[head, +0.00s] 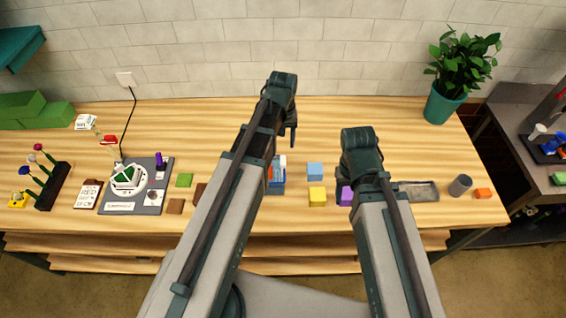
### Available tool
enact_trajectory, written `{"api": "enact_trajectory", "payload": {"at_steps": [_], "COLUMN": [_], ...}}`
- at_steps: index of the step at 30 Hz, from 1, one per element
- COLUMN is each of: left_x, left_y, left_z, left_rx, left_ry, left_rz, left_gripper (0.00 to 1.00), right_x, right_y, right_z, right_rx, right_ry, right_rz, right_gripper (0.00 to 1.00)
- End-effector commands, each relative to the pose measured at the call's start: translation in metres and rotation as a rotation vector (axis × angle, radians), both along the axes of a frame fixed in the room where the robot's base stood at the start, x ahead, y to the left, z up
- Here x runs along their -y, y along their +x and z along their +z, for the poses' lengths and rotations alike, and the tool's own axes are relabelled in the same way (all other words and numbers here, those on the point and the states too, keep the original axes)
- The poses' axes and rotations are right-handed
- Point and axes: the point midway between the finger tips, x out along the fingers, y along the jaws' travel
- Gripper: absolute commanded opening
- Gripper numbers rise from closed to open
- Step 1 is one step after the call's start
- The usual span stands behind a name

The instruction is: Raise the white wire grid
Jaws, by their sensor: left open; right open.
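A white frame with green inside, which looks like the white wire grid (128,177), sits on a dark grey mat (152,207) at the left of the table. Its wires are too small to make out. My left gripper (289,128) is open and empty over the middle of the table, well to the right of the grid. My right gripper (362,160) is open further right, above the blocks; its fingers are mostly hidden by its own arm. Neither gripper touches the grid.
A black rack (54,187) with several flowers stands left of the mat. Coloured blocks, including a yellow block (317,196) and a light blue block (315,170), lie near the front centre. A potted plant (447,104) stands at the back right. The table's back middle is clear.

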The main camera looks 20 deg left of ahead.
Motion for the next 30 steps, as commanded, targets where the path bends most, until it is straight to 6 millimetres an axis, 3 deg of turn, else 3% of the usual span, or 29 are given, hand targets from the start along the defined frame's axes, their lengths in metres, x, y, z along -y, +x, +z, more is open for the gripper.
{"api": "enact_trajectory", "payload": {"at_steps": [1, 15, 29, 30], "left_x": [0.0, 0.0, 0.0, 0.0], "left_y": [0.0, 0.0, 0.0, 0.0], "left_z": [-0.015, -0.079, -0.086, -0.086], "left_rx": [0.0, 0.0, 0.0, 0.0], "left_ry": [0.0, 0.0, 0.0, 0.0], "left_rz": [0.0, 0.0, 0.0, 0.0], "left_gripper": [0.55, 0.55, 0.55, 0.48], "right_x": [0.0, 0.0, 0.0, 0.0], "right_y": [0.0, 0.0, 0.0, 0.0], "right_z": [-0.015, -0.079, -0.086, -0.086], "right_rx": [0.001, 0.002, 0.002, 0.002], "right_ry": [0.0, 0.0, -0.001, -0.001], "right_rz": [-0.001, 0.003, 0.007, 0.007], "right_gripper": [0.55, 0.55, 0.55, 0.55]}}
